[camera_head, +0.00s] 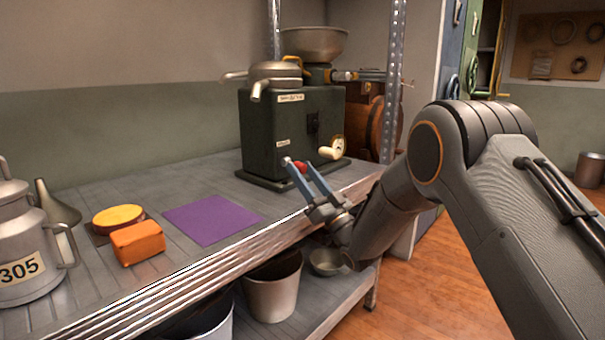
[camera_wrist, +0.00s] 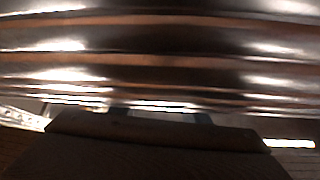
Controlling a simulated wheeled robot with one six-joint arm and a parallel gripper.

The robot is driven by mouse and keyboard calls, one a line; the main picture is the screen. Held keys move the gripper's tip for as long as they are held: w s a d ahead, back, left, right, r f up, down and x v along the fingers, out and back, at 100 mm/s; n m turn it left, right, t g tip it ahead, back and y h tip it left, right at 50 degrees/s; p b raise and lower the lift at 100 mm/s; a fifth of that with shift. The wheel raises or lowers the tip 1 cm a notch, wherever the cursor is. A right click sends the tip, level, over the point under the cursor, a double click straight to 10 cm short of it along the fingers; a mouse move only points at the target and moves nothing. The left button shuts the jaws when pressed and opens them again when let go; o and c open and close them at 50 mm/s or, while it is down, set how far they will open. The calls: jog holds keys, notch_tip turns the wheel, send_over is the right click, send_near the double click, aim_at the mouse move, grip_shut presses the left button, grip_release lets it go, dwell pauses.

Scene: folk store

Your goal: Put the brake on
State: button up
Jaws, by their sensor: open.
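A dark green machine (camera_head: 268,125) with a metal top and spout stands on the shelf. A small red knob (camera_head: 301,167) shows low on its front, under a small label (camera_head: 283,143) too small to read surely; it may be the brake's handle. My gripper (camera_head: 298,164) is open, its two blue-grey fingers reaching up to the knob, one on either side of it in the picture. I cannot tell whether they touch it. The wrist view shows mostly a close, ridged metal shelf edge (camera_wrist: 160,60); the knob is not visible there.
A crank with a cream handle (camera_head: 331,152) sticks out right of the knob. A steel post (camera_head: 392,85) stands at the right.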

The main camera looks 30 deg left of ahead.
jog(key=p+v, duration=0.1)
jog(key=v, duration=0.6)
jog(key=shift+s+d+f, duration=0.1)
jog(key=shift+d+f, duration=0.15)
jog(key=shift+c, duration=0.5)
